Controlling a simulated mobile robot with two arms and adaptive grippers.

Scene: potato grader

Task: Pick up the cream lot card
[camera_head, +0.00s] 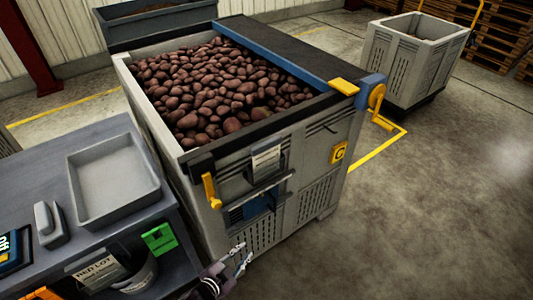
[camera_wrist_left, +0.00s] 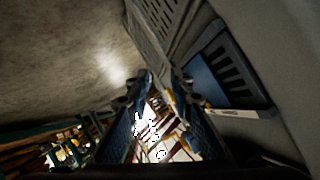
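A pale lot card (camera_head: 267,160) with printed lines sits in a dark holder on the front of the grader. Another pale card (camera_head: 101,271), reading "RED LOT", is on the front of the grey bench at lower left. I cannot tell by colour alone which is the cream one. My left gripper (camera_head: 241,257) is low in front of the grader, below and apart from the grader's card. Its fingers (camera_wrist_left: 167,82) are spread and nothing shows held between them. A pale strip (camera_wrist_left: 237,113) shows right of the fingers in the wrist view. My right gripper is out of view.
The grader bin (camera_head: 330,140) is full of potatoes (camera_head: 225,85), with yellow handles (camera_head: 211,190) on its front. The bench (camera_head: 90,145) holds a grey tray (camera_head: 113,180). A green tag (camera_head: 159,238) hangs at its edge. Floor (camera_head: 440,210) at right is clear.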

